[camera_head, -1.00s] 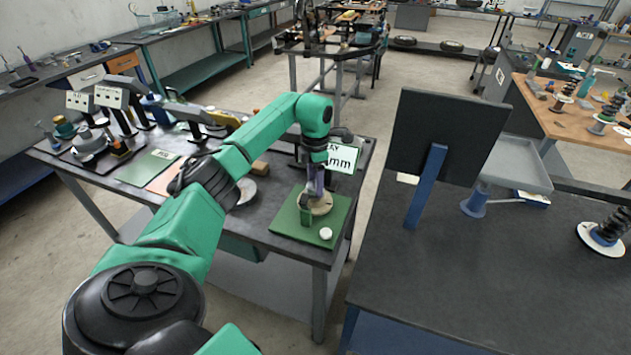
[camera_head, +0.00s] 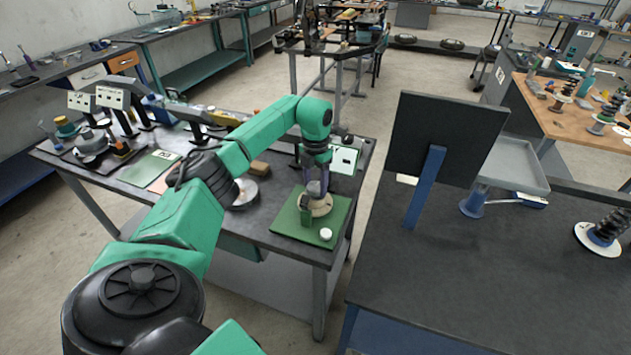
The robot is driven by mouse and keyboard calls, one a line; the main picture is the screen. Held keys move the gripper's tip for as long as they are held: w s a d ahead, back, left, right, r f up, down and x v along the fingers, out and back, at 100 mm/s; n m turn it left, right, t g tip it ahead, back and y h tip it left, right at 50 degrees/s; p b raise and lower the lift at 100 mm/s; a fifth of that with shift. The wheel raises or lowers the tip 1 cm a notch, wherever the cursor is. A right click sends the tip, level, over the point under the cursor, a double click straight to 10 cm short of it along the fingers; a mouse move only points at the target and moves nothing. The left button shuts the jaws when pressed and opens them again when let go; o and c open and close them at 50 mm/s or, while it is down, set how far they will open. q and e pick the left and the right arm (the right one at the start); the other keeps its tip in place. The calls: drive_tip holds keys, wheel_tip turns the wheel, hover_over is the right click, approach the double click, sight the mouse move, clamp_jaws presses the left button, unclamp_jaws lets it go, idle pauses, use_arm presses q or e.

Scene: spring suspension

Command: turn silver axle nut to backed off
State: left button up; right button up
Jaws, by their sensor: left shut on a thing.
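My left gripper (camera_head: 316,187) points down over the round light-coloured hub (camera_head: 321,208) on the green mat (camera_head: 287,226). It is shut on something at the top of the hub. The fingers and wrist hide most of that thing, so I cannot make out the silver axle nut itself. My right gripper is not in view.
A white sign (camera_head: 346,160) stands just behind the mat. A brown block (camera_head: 259,168) and a round metal plate (camera_head: 246,192) lie left of it. A dark panel on a blue post (camera_head: 424,188) stands on the right-hand bench, whose front is clear.

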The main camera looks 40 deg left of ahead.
sight(315, 186)
use_arm(q)
drive_tip(key=shift+w+r+n, duration=0.1)
drive_tip(key=shift+r+n, duration=0.05)
drive_tip(key=shift+n, duration=0.95)
drive_tip(key=o, duration=1.4)
drive_tip(key=shift+c, duration=0.2)
drive_tip(key=shift+r, duration=0.3)
wheel_tip(315, 186, up, 14)
drive_tip(key=b, duration=0.2)
